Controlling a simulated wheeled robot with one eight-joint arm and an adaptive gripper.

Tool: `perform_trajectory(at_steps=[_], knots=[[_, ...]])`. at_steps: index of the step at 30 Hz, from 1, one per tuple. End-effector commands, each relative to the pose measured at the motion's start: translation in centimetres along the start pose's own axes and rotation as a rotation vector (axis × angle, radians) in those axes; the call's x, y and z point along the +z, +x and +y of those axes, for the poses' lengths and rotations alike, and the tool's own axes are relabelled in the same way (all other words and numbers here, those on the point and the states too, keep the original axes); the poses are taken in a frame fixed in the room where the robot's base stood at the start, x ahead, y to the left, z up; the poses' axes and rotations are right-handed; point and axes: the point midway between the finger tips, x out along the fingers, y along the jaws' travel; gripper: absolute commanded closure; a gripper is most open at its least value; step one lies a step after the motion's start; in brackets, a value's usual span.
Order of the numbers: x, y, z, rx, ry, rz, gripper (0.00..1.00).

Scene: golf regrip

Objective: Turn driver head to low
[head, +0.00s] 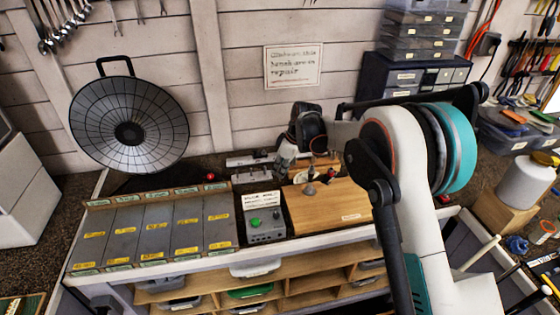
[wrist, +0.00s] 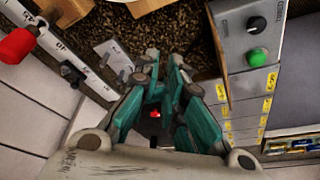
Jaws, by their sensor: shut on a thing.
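My gripper (wrist: 165,70) has teal fingers close together over the dark gravelly bench top in the wrist view. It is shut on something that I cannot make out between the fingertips. In the head view my gripper (head: 283,163) reaches down near the back of the bench. I cannot pick out a driver head or a low mark for certain. A small rounded grey piece (head: 310,188) sits on the wooden board (head: 335,207).
A grey control box (head: 265,222) with a green button stands left of the board; the wrist view shows its black knob (wrist: 257,24). Labelled grey bins (head: 150,235) lie further left. A large round dark disc (head: 128,126) leans against the wall. A ruled rail with a red knob (wrist: 17,46) lies left.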

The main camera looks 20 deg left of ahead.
Motion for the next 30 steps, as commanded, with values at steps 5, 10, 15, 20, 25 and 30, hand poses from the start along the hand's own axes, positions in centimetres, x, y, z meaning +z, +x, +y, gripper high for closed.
perform_trajectory(at_steps=[5,10,15,20,25,30], knots=[[1.9,-0.8,0.0,0.0,0.001,0.0,1.0],[2.5,-0.9,0.0,0.0,0.0,0.0,1.0],[2.5,-1.0,0.0,0.0,0.0,0.0,1.0],[2.6,-1.0,0.0,0.0,0.001,0.0,1.0],[3.7,-1.1,-0.2,0.0,0.001,0.0,1.0],[3.7,-1.4,-0.3,0.0,0.0,0.0,1.0]])
